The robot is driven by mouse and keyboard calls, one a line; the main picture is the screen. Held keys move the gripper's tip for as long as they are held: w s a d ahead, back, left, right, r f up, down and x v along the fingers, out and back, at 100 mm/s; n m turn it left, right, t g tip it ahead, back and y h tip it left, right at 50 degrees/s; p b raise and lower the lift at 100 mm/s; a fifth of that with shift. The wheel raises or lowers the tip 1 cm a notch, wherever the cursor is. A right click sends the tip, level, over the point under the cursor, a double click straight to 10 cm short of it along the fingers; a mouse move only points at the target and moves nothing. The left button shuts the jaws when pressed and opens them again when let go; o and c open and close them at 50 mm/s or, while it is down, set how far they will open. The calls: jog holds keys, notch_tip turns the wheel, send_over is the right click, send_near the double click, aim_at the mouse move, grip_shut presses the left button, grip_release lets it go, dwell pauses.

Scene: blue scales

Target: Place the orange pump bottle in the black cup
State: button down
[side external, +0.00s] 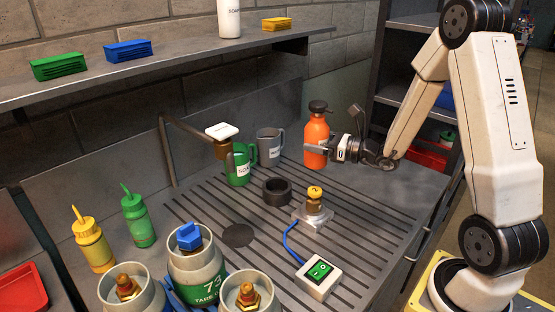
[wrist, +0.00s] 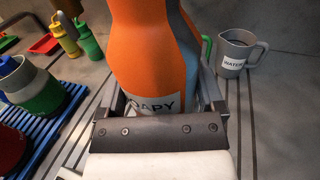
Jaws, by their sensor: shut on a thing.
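The orange pump bottle (side external: 317,131) with a dark top is upright at the back right of the ribbed counter. My gripper (side external: 318,151) reaches it from the right and is shut on its body. In the wrist view the orange bottle (wrist: 140,45) fills the space between the fingers, its label partly hidden by the gripper. I cannot tell whether its base touches the counter. The black cup (side external: 277,198), a short open ring shape, sits on the counter to the left and in front of the bottle, apart from it. The black cup is not visible in the wrist view.
A grey mug (side external: 268,143) and green mug (side external: 239,174) stand left of the bottle, near a tap (side external: 222,132). A yellow-topped button on a clear base (side external: 314,205) and a switch box (side external: 319,277) stand in front. Squeeze bottles and large canisters are at left.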

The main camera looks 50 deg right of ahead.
jog(key=w+a+r, duration=0.3)
jog(key=a, duration=0.3)
jog(key=shift+r, duration=0.2)
jog(key=shift+a, duration=0.1)
jog(key=a, duration=0.7)
jog(key=shift+d+f, duration=0.15)
jog(key=s+d+f+n+g+y, duration=0.1)
jog(key=s+d+f+n+y, duration=0.1)
jog(key=s+f, duration=0.3)
jog(key=s+d+f+n+g+y, duration=0.2)
jog(key=s+f+y, duration=0.2)
jog(key=s+f, duration=0.2)
jog(key=shift+d+f, duration=0.35)
jog(key=shift+f, duration=0.45)
